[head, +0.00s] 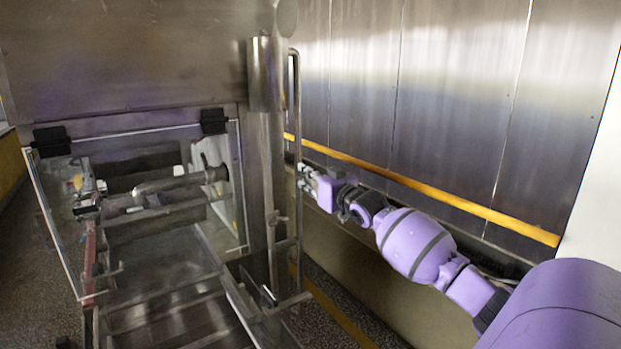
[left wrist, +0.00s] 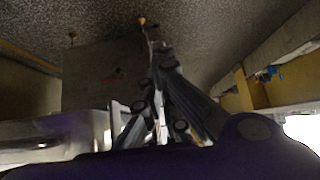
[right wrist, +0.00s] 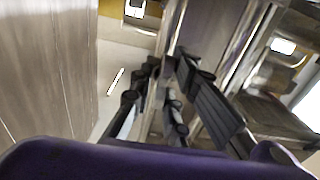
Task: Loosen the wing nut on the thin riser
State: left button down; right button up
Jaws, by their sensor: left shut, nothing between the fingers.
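The thin riser (head: 297,120) is a slim vertical metal tube with a bent top, beside the thicker column. My right gripper (head: 302,177) reaches in from the right, with its fingertips close against this tube. In the right wrist view the right fingers (right wrist: 168,68) converge near a metal bar; I cannot tell whether anything is between them. My left gripper (left wrist: 154,45) is shut and empty, pointing towards the speckled floor.
A clear guard panel (head: 240,185) hangs under the steel hood (head: 120,60) at left, with rollers behind it. A metal-panelled wall (head: 440,90) with a yellow rail (head: 430,190) runs behind my right arm, leaving a narrow gap there.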

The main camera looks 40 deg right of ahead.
jog(key=shift+o, duration=1.3)
jog(key=shift+a+r, duration=0.1)
jog(key=shift+a, duration=0.25)
jog(key=shift+d, duration=0.1)
jog(key=s+a, duration=0.1)
jog(key=s, duration=1.1)
jog(key=shift+a, duration=0.25)
